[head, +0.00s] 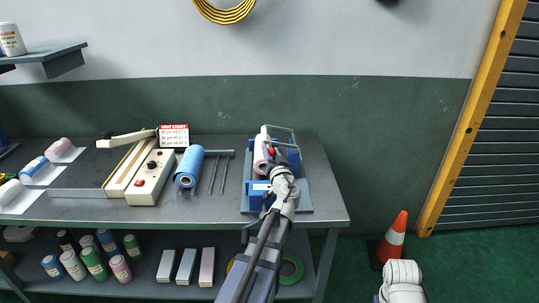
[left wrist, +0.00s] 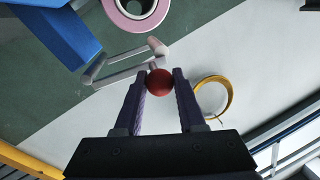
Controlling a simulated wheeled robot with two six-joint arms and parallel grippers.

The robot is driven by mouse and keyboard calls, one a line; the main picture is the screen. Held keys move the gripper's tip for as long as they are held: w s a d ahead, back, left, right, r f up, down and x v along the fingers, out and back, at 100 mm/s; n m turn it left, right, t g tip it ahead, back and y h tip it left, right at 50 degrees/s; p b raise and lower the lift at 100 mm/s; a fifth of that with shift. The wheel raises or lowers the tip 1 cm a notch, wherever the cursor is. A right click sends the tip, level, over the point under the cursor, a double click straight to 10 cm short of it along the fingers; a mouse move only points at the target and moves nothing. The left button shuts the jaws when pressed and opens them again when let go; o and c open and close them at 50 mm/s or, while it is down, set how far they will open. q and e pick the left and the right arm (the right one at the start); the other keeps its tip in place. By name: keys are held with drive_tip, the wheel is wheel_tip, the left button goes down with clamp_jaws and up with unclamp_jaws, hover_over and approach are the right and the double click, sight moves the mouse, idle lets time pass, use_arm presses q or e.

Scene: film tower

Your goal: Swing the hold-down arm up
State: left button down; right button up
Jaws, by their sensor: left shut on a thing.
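The film tower has a blue frame (head: 258,187) on a grey base at the right of the bench, with a pink roll (head: 261,152) on it. The hold-down arm (head: 281,143) is a thin grey rod frame beside the roll. In the left wrist view the hold-down arm (left wrist: 125,55) ends at a red knob (left wrist: 159,82). The pink roll (left wrist: 137,12) shows above it, apart from the fingers. My left gripper (left wrist: 159,85) is shut on the red knob; in the head view my left arm partly covers the tower. My right gripper is not in view.
Left of the tower lie metal rods (head: 218,172), a blue roll (head: 188,167) and a cream sealer (head: 150,177) with a red button. A heat chart sign (head: 174,136) stands behind. Bottles and boxes fill the shelf below. An orange cone (head: 395,240) stands right of the bench.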

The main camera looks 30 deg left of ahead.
use_arm(q)
drive_tip(key=m, duration=0.1)
drive_tip(key=r+m, duration=0.1)
drive_tip(key=d+r+m+p, duration=0.1)
drive_tip(key=shift+w+d+r+t, duration=0.1)
drive_tip(key=shift+w+r+t, duration=0.2)
drive_tip(key=shift+w, duration=0.1)
drive_tip(key=w+d+r+m+t+h, duration=0.1)
drive_tip(key=d+m, duration=0.3)
drive_tip(key=m, duration=0.4)
drive_tip(key=w+d+r+m+t+h+p, duration=0.1)
drive_tip(key=w+d+m, duration=0.3)
drive_tip(key=m, duration=0.4)
drive_tip(key=shift+w+d+r+t, duration=0.25)
drive_tip(key=shift+d+r+t, duration=0.25)
drive_tip(key=shift+d+r, duration=0.15)
drive_tip(key=shift+m, duration=0.3)
drive_tip(key=c, duration=0.5)
unclamp_jaws()
